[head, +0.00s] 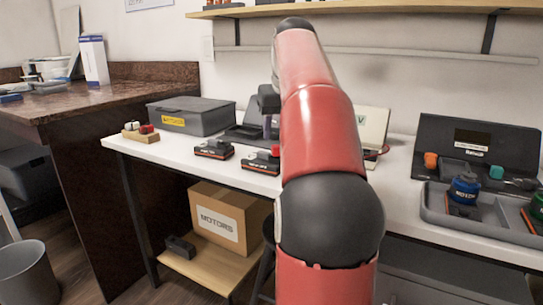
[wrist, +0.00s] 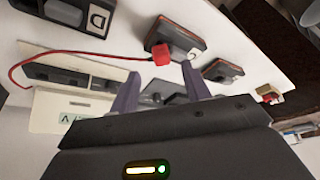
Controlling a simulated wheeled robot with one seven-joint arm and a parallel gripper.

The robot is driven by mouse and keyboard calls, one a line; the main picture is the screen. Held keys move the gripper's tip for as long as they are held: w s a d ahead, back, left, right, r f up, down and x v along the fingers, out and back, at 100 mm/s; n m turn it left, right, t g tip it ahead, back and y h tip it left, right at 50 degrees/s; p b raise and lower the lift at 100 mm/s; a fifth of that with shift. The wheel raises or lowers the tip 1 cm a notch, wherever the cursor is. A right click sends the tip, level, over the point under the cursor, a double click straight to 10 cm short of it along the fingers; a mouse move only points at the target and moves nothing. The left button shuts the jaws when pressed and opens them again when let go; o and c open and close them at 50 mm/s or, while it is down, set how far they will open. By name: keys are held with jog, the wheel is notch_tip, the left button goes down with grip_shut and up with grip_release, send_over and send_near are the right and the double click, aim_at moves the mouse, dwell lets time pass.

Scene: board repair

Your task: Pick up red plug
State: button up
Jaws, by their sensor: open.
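The red plug (wrist: 160,54) is a small red block on the end of a thin red cable (wrist: 70,51) in the wrist view. It is beside or on the edge of a dark module (wrist: 181,41); I cannot tell which. The cable loops left to a pale panel unit (wrist: 60,112). In the head view a small red piece, likely the plug (head: 275,150), shows just left of my arm. My gripper (wrist: 160,70) is open and empty, and the plug appears in line with the gap between its fingers. My arm hides much of this area in the head view.
Dark modules (head: 214,149) lie on the white table (head: 175,153). A grey case (head: 191,116) and a wooden block holder (head: 141,134) are at the left. A grey tray (head: 432,206) with tools is at the right. A shelf (head: 380,7) runs above.

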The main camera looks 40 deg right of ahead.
aim_at(277, 146)
jog(key=b+x, duration=0.1)
jog(key=x, duration=0.3)
jog(key=shift+w+f, duration=0.15)
jog(key=shift+f, duration=0.1)
jog(key=shift+a, duration=0.1)
grip_shut()
